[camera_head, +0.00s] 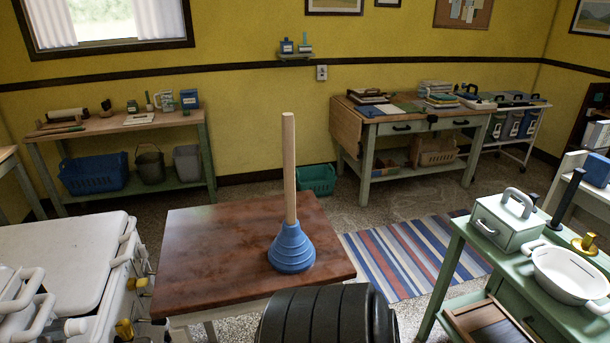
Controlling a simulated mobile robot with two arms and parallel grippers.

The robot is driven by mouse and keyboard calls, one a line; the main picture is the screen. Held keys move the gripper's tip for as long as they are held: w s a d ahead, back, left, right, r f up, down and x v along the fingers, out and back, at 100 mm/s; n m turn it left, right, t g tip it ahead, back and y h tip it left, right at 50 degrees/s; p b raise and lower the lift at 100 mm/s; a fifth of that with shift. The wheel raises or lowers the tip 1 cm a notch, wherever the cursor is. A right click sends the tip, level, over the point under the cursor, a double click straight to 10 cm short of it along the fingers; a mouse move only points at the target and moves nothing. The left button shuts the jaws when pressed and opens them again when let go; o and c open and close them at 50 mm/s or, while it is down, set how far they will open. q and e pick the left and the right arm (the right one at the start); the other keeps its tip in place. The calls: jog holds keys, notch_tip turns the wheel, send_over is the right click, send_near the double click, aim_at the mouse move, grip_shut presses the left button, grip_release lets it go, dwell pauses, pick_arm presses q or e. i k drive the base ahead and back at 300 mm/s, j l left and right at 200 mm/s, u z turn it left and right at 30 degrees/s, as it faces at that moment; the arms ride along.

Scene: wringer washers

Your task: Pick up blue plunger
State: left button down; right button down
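The blue plunger (291,248) stands upright on a brown wooden table (205,255) in the middle of the head view. Its ribbed blue rubber cup rests on the tabletop, right of the table's centre. Its long light wooden handle (289,165) points straight up. Neither of my grippers is in view, and nothing is touching the plunger.
White washer-like equipment (60,255) stands at the left. A green table (500,262) at the right holds a grey box (507,222) and a white basin (568,272). A striped rug (415,257) lies behind. The brown tabletop is otherwise clear.

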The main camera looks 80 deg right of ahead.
aim_at(292, 252)
jog(key=z, duration=2.45)
jog(key=u, duration=2.65)
jog(key=z, duration=2.65)
jog(key=i+l+u, duration=0.15)
jog(key=l, duration=0.15)
jog(key=i+l+u, duration=0.2)
jog(key=l+u, duration=0.15)
jog(key=l, duration=0.2)
jog(key=i+l+u, duration=0.2)
jog(key=l, duration=0.15)
jog(key=k, duration=0.05)
